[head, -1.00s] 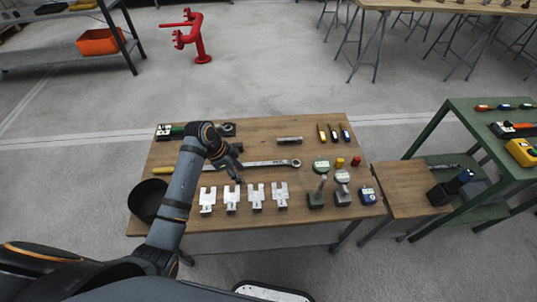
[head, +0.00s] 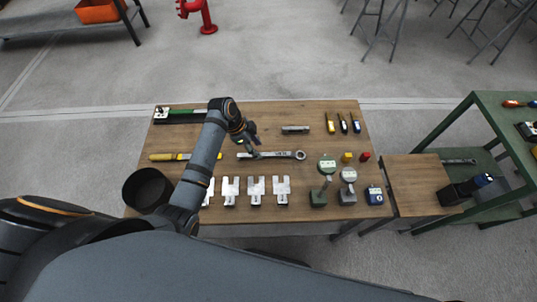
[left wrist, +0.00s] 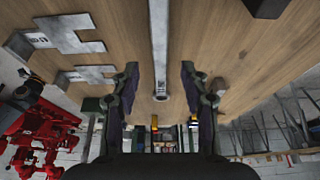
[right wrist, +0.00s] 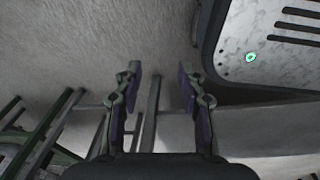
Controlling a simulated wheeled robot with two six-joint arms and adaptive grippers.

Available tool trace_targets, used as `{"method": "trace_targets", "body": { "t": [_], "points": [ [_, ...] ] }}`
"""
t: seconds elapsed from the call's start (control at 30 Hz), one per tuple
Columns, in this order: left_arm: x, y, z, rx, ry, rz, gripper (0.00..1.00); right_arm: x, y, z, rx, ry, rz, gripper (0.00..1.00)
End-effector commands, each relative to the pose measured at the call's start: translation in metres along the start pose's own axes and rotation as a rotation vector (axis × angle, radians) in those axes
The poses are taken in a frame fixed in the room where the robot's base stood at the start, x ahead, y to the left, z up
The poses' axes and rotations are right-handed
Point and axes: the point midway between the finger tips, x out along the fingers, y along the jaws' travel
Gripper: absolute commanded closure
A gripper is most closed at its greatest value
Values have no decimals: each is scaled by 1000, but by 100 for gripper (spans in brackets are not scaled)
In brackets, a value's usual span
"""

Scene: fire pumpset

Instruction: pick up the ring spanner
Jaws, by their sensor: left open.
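The ring spanner (head: 280,155) lies flat on the wooden table, its ring end to the right. My left gripper (head: 254,146) is over the left part of its shaft, which it partly covers. In the left wrist view, the spanner (left wrist: 158,40) runs lengthwise between the spread fingers of the left gripper (left wrist: 159,75). The fingers are open, one on each side of the shaft; contact cannot be made out. My right gripper (right wrist: 159,78) is open and empty, above the floor in the right wrist view, and does not show in the head view.
A yellow-handled tool (head: 172,157) lies left of the spanner, partly behind my arm. A short metal cylinder (head: 296,129) lies behind. Gauges (head: 327,165) stand to the right. A black bowl (head: 147,190) is at the table's left corner.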

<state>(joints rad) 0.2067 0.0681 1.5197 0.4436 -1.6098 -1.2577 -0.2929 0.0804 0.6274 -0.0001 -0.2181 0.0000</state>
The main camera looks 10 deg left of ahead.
Motion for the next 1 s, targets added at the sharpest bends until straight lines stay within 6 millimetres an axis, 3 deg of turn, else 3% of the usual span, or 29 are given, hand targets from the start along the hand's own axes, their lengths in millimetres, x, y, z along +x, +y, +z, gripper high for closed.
{"method": "trace_targets", "body": {
  "t": [0.1, 0.23, 0.53, 0.87, 1.0],
  "points": [
    [21, 1, -5, -2, 2, 6, 55, -2, -2, -5, 1, 8, -2, 60],
    [41, 0, -6, -1, 1, 4, 55, 0, -3, 2, 2, -3, -4, 60],
    [47, 0, -5, -1, 0, 1, 55, 0, -3, 15, 1, -23, -4, 60],
    [47, 0, -5, -1, 0, 1, 100, 0, 0, 12, -1, -19, -1, 60],
    [47, 0, -5, -1, 0, 1, 100, 0, 1, 11, -1, -17, 1, 60]
  ]
}}
